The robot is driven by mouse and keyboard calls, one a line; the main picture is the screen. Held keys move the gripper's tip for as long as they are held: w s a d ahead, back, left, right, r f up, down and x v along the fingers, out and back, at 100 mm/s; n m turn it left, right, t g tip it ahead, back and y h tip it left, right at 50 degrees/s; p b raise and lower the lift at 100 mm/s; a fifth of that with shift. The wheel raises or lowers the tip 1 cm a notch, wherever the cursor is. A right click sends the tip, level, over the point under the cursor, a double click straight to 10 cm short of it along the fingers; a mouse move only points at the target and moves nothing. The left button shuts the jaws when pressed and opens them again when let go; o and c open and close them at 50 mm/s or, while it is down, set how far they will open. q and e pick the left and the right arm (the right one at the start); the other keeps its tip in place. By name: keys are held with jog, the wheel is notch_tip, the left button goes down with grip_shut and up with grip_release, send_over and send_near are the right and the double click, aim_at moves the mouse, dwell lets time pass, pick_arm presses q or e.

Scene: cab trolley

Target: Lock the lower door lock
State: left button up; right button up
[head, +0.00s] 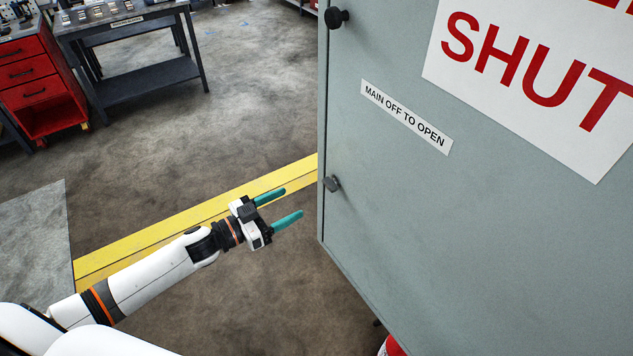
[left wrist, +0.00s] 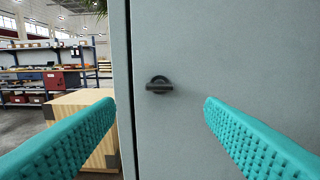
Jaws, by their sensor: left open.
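The lower door lock (head: 332,183) is a small dark knob near the left edge of the grey cabinet door (head: 400,220). In the left wrist view the lock (left wrist: 159,85) shows as a round base with a bar lying about level, between the two fingers and farther off. My left gripper (head: 279,206), with teal fingers, is open and empty. It is to the left of the lock in the head view, apart from the door. An upper black knob (head: 336,18) sits higher on the same edge. My right gripper is in neither view.
The door carries a "MAIN OFF TO OPEN" label (head: 406,117) and a large "SHUT" sign (head: 540,70). A red drawer cabinet (head: 32,85) and a dark workbench (head: 140,80) stand at the back left. A wooden crate (left wrist: 68,105) is left of the door edge.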

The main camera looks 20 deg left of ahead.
aim_at(326, 185)
pick_arm(q)
jog(key=p+x, duration=0.2)
jog(key=x, duration=0.7)
jog(key=shift+w+d, duration=0.1)
jog(key=shift+w, duration=0.1)
jog(key=shift+w+d, duration=0.35)
jog(key=shift+c, duration=1.1)
jog(key=c, duration=0.8)
jog(key=shift+o, duration=0.2)
